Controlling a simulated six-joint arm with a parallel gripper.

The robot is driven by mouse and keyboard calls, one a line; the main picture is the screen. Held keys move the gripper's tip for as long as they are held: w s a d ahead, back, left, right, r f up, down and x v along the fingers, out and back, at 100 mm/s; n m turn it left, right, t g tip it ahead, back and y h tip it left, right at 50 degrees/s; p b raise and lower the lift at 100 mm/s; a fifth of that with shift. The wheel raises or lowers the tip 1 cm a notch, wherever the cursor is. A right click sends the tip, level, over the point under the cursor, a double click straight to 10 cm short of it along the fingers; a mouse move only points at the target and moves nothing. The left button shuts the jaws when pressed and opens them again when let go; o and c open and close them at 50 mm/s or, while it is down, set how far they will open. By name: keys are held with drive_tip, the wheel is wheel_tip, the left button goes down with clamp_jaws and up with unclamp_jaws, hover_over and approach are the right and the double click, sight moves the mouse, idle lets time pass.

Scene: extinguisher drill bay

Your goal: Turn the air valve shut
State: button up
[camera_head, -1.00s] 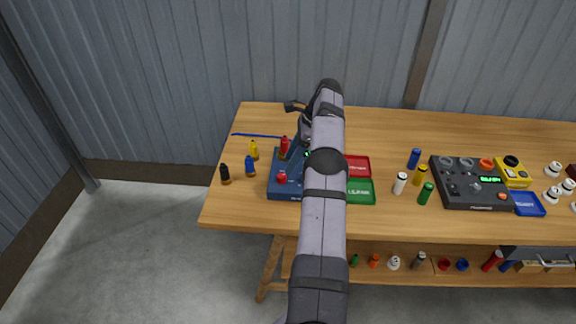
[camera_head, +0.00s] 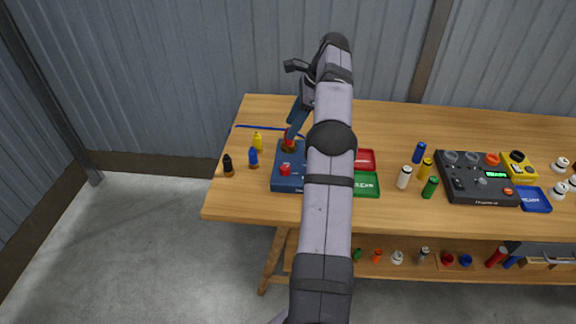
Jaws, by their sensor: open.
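A dark blue device (camera_head: 286,185) stands on the left part of the table. A small red knob (camera_head: 285,169) sits on its near part; I cannot tell for certain whether this is the air valve. Contact cannot be told. My arm hides the device's right side.
Yellow (camera_head: 257,142), blue (camera_head: 253,158) and black (camera_head: 227,165) bottles stand left of the device. Red (camera_head: 365,159) and green (camera_head: 366,184) trays lie right of my arm. Several bottles and a dark control box (camera_head: 474,179) stand further right. The table's back middle is clear.

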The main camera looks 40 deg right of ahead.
drive_tip(key=s+a+m, duration=0.1)
drive_tip(key=s+a, duration=0.1)
drive_tip(key=a, duration=0.2)
drive_tip(key=m+t+h, duration=0.1)
drive_tip(key=m+h, duration=0.1)
drive_tip(key=m, duration=0.7)
approach(286, 168)
drive_tip(key=shift+p+x, duration=0.55)
drive_tip(key=shift+x, duration=3.6)
drive_tip(key=shift+c, duration=0.4)
drive_tip(key=shift+n, duration=0.3)
drive_tip(key=c, duration=1)
